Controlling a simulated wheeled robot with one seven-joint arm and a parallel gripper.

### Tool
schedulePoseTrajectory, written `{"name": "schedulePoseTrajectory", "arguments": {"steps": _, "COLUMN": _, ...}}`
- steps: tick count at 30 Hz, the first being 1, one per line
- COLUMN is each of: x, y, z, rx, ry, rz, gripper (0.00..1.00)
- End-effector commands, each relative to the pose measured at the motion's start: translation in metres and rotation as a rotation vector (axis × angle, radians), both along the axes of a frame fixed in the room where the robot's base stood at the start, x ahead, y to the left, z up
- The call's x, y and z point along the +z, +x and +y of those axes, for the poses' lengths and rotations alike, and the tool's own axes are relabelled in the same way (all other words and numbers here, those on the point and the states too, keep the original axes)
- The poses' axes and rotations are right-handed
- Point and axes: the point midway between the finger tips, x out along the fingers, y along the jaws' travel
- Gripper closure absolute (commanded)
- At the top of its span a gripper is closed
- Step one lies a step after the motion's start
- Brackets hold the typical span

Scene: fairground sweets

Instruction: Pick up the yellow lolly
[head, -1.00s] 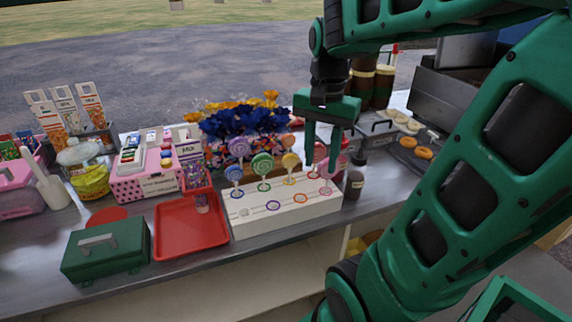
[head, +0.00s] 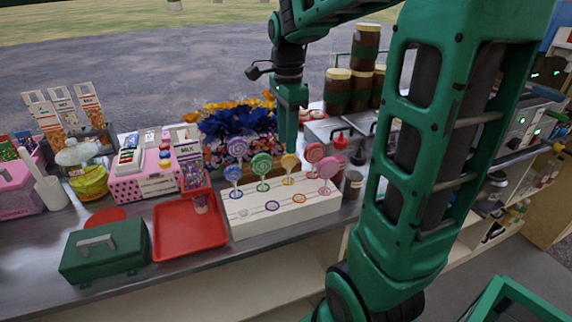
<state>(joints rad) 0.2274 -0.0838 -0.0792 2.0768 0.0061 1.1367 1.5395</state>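My gripper (head: 289,146) points down right at the yellow lolly's head, seen edge-on. Its fingers overlap in this view, so I cannot tell how far apart they are or whether they touch the lolly. A purple lolly (head: 237,147), a blue lolly (head: 233,174) and another pink lolly (head: 327,168) also stand in the stand.
Blue and orange flowers (head: 228,124) stand close behind the lollies. A red tray (head: 187,251) and a green box (head: 104,252) lie to the left. A dark jar (head: 353,185) stands just right of the stand. Brown jars (head: 338,92) are stacked behind right.

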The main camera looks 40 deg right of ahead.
Motion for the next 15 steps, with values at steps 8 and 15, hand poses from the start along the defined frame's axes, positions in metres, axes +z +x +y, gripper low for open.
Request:
{"name": "schedulePoseTrajectory", "arguments": {"steps": 8, "x": -0.027, "y": -0.006, "z": 0.0, "rx": 0.001, "ry": 0.001, "rz": 0.004, "gripper": 0.66}}
{"name": "schedulePoseTrajectory", "arguments": {"steps": 15, "x": -0.052, "y": -0.007, "z": 0.0, "rx": 0.001, "ry": 0.001, "rz": 0.0, "gripper": 0.66}}
